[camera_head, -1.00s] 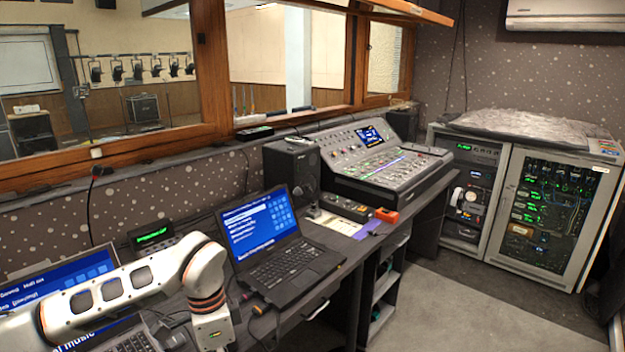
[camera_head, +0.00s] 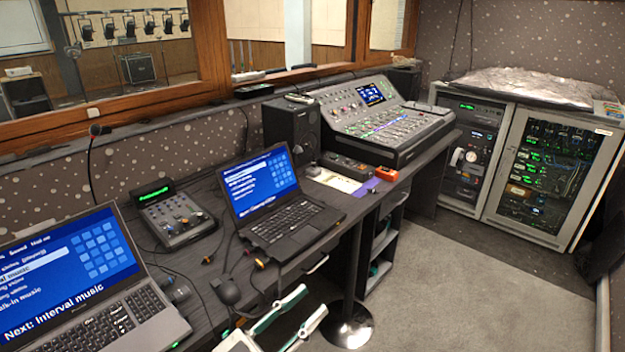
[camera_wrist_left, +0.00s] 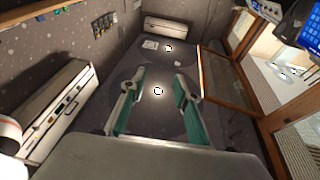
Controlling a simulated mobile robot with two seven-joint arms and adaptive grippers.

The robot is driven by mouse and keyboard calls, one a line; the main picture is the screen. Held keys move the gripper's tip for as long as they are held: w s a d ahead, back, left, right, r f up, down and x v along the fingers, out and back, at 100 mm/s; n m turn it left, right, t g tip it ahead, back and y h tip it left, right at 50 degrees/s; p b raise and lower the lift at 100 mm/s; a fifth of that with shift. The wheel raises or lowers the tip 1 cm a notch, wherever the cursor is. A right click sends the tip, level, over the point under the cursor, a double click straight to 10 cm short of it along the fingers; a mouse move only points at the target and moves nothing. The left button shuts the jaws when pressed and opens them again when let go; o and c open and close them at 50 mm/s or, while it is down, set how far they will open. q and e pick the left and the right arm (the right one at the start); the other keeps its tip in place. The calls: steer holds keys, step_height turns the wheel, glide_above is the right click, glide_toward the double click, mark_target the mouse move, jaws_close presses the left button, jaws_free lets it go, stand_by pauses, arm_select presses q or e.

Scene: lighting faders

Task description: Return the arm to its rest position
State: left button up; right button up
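My left gripper (camera_head: 314,299) shows at the bottom of the head view, in front of the desk edge and below the black laptop. Its two green and white fingers are apart with nothing between them. The left wrist view also shows the gripper (camera_wrist_left: 158,80) with its fingers spread and empty. Most of the left arm is outside the head view. A small fader box (camera_head: 178,215) with a green display stands on the desk, clear of the gripper. My right gripper is not in view.
A grey laptop (camera_head: 92,285) and a black laptop (camera_head: 275,205) stand open on the desk. A mouse (camera_head: 228,290) and cables lie between them. The floor (camera_head: 465,275) at the right is clear.

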arm_select(q)
steer(key=s+a+f+n+t+y, duration=0.1)
steer(key=a+f+n+y, duration=0.2)
steer(key=a+f+y, duration=0.4)
steer(key=s+a+f+n+y, duration=0.1)
steer(key=a+f+n+y, duration=0.3)
steer(key=f, duration=0.5)
steer(key=s+a+f+g+y, duration=0.1)
steer(key=s+a+f+g, duration=0.1)
steer(key=s+f, duration=0.3)
steer(key=s+a+f+g+y, duration=0.1)
steer(key=s+a+f+g, duration=0.1)
steer(key=s+a+f, duration=0.3)
step_height(320, 180, down, 3)
steer(key=shift+a+r+m+y, duration=0.1)
steer(key=shift+a+m+y, duration=0.2)
steer(key=shift+m, duration=0.1)
